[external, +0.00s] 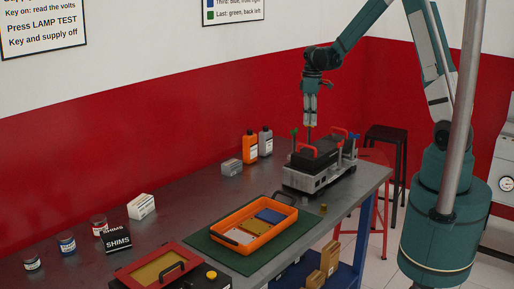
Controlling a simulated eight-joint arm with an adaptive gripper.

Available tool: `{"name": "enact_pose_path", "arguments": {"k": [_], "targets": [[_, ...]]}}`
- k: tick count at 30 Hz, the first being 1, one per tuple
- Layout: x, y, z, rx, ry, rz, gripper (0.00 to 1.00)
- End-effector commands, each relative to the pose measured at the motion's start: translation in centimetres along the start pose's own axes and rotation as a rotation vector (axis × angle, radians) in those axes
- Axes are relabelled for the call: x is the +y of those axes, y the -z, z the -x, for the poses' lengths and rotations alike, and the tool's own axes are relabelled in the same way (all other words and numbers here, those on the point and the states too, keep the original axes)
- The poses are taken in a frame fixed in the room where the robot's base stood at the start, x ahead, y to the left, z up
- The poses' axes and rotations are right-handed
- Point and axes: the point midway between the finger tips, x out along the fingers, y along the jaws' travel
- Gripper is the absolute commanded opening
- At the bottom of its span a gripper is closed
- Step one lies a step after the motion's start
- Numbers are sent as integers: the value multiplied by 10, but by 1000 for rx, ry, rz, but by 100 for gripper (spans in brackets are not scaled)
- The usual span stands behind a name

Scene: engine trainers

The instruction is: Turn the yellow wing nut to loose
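The engine trainer (300,181), a grey block with a black top, stands at the far end of the bench. It carries red handles (304,152), a green-topped post (294,132) at its left and a blue-green piece (355,141) at its right. I cannot make out a yellow wing nut on it; it may be hidden or too small. My gripper (310,124) points straight down over the back of the trainer. Its fingertips are small and dark, and I cannot tell whether they are open, or whether they touch anything.
An orange tray (225,227) with coloured plates lies on a green mat (253,263). Orange (250,147) and grey bottles (266,141) stand left of the trainer. A small brass-coloured piece (323,209) sits near the bench's front edge.

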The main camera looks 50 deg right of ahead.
Motion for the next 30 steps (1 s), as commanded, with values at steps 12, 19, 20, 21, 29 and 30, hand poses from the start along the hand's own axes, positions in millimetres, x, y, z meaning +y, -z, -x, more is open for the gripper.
{"name": "enact_pose_path", "arguments": {"k": [12, 19, 20, 21, 29, 30], "targets": [[2, 0, -2, 0, 0, 393, 0], [2, 0, -2, 0, 0, 612, 0], [2, 0, -2, 0, 0, 641, 0], [2, 0, -2, 0, 0, 678, 0], [3, 1, -1, 0, 0, 894, 0], [3, 1, -1, 0, 0, 921, 0]]}}
